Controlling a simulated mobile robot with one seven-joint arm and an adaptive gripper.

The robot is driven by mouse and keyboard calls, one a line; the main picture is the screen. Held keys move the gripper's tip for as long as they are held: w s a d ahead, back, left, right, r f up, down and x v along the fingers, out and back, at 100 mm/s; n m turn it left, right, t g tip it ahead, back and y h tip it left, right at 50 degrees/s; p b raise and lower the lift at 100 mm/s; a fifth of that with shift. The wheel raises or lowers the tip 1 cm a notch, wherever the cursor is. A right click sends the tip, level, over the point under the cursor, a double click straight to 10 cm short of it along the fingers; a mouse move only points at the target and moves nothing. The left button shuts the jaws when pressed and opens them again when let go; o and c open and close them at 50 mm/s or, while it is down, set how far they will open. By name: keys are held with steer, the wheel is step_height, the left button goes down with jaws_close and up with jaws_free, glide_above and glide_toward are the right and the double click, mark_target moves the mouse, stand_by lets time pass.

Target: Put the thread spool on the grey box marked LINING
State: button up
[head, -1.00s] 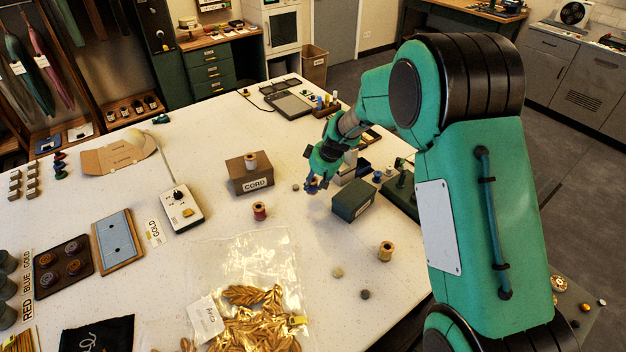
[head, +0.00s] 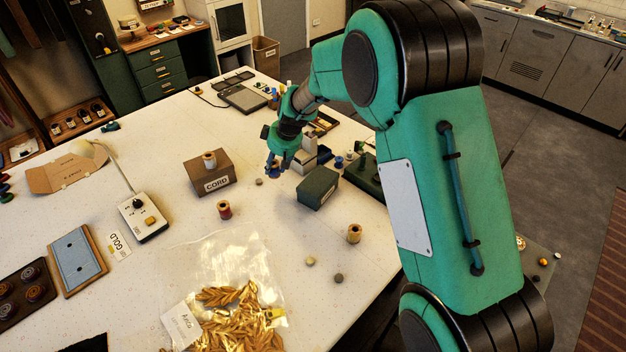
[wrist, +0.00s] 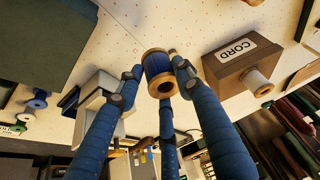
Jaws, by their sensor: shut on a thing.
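A wooden spool wound with blue thread (wrist: 158,72) is held between the fingertips of my gripper (wrist: 155,80) in the wrist view. In the head view my gripper (head: 276,170) points down over the table, its fingers closed around the spool, which is mostly hidden there. A dark grey-green box (head: 316,187) stands just right of my gripper, apart from it, with a pale label on its front too small to read. Its plain dark surface fills the upper left of the wrist view (wrist: 45,40). No readable LINING mark shows.
A brown box marked CORD (head: 211,178) with a pale spool on top stands to the left. A red spool (head: 224,210) and a tan spool (head: 354,234) stand nearer. Pale blocky objects (head: 309,150) stand close behind my gripper. The top of the dark box looks clear.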

step_height(320, 180, up, 9)
steer(key=s+d+m+p, duration=0.1)
steer(key=s+d+p, duration=0.3)
steer(key=s+d, duration=1.4)
step_height(320, 180, down, 6)
steer(key=w+d, duration=0.1)
steer(key=shift+w, duration=0.3)
steer(key=shift+r, duration=0.15)
steer(key=p, duration=0.1)
glide_above(320, 181)
steer(key=shift+w+f, duration=0.15)
steer(key=shift+f, duration=0.6)
steer(key=shift+f, duration=1.75)
